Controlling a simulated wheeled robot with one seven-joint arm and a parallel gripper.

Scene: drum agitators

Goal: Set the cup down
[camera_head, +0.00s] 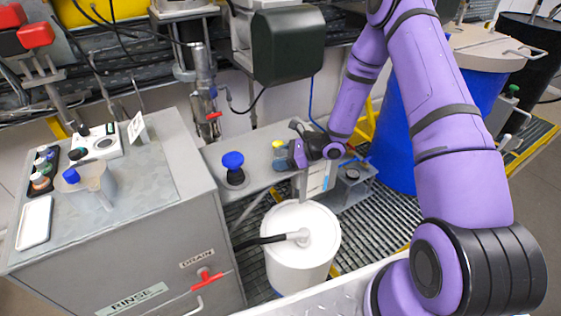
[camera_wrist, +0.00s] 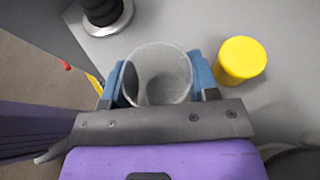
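The cup (camera_wrist: 160,75) is translucent grey and open-topped. In the wrist view it sits between the two blue-padded fingers of my gripper (camera_wrist: 158,84), which press against its two sides. In the head view my gripper (camera_head: 298,153) is over the grey shelf (camera_head: 212,153) between the grey cabinet and the blue drum. The cup is hard to make out there. I cannot tell whether its base touches the shelf. A yellow-capped jar (camera_wrist: 239,60) stands close beside the cup, apart from it; its cap also shows in the head view (camera_head: 279,144).
A blue knob on a black base (camera_head: 233,167) stands on the shelf left of my gripper. A white lidded drum (camera_head: 303,250) is below in front. A grey jug (camera_head: 93,184) and bottles stand on the cabinet. Bare shelf lies between knob and jar.

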